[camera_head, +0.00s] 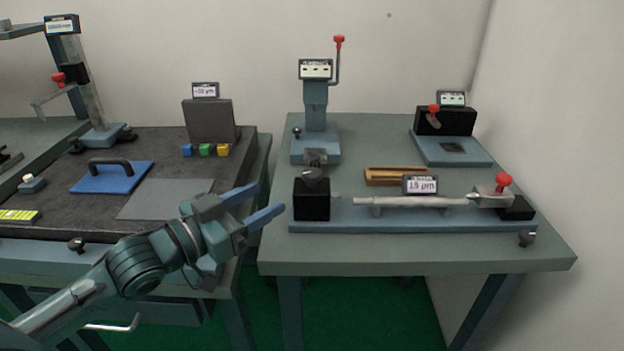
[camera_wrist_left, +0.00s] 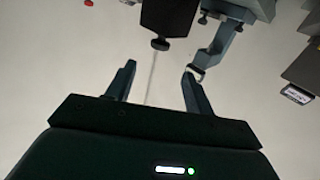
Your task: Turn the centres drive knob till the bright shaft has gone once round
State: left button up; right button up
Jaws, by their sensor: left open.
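The bright shaft (camera_head: 412,202) lies level between centres on a long blue-grey base on the right table. At its left end stands the black drive block (camera_head: 312,202), with a dark knob (camera_head: 314,173) on top. My left gripper (camera_head: 268,200) is open and empty, left of the drive block and apart from it, its blue fingers pointing right. In the left wrist view the open fingers (camera_wrist_left: 159,70) show with nothing between them. A dark block (camera_wrist_left: 170,15) with a small knob (camera_wrist_left: 160,44) shows beyond them; I cannot tell which device it is. My right gripper is out of view.
A small display (camera_head: 420,185) stands behind the shaft. A red-knobbed tailstock (camera_head: 490,197) holds the right end. Behind are a press-like stand (camera_head: 316,120), a wooden tray (camera_head: 396,176) and another gauge (camera_head: 445,122). A dark plate (camera_head: 60,210) carries other items at left.

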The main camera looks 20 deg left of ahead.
aim_at(305, 178)
pick_arm(q)
jog(key=x, duration=1.2)
jog(key=shift+w+p, duration=0.2)
jog(key=shift+p, duration=0.15)
jog(key=shift+c, duration=0.4)
